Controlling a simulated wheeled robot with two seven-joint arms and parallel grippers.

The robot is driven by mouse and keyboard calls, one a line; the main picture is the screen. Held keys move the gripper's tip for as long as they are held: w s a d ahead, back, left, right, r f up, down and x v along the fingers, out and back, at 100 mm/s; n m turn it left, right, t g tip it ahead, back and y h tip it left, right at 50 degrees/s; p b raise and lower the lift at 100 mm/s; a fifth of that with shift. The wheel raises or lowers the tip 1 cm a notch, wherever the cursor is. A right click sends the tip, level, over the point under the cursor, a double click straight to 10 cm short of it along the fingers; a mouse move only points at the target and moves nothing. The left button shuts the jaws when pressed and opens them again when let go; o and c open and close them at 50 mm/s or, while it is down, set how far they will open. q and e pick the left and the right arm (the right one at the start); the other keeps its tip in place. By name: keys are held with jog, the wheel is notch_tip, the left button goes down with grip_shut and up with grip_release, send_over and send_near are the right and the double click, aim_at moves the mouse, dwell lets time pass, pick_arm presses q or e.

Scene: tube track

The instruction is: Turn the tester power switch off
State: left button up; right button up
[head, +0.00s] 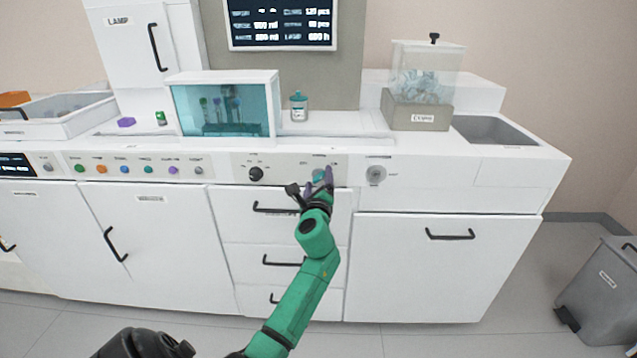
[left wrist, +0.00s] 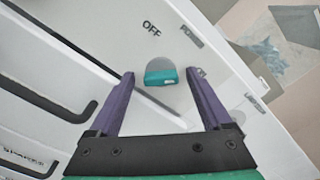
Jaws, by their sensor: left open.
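The tester power switch is a teal handle (head: 318,175) on a grey round base, set in the white front panel above the drawers. In the left wrist view the teal handle (left wrist: 161,77) stands between my finger tips, with a gap on each side. The printed word OFF (left wrist: 151,28) is up and left of it; another label (left wrist: 190,37), seemingly POWER, is up and right. My left gripper (head: 320,188) is open at the panel, its purple fingers on either side of the handle; it also shows in the left wrist view (left wrist: 160,74). My right gripper is not in view.
A black knob (head: 256,174) is left of the switch, and a round grey fitting (head: 376,174) is right of it. Drawer handles (head: 276,208) stick out below. A teal-fronted case (head: 228,105) and a lidded jar (head: 299,107) stand on the counter above.

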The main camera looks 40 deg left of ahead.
pick_arm(q)
grip_shut()
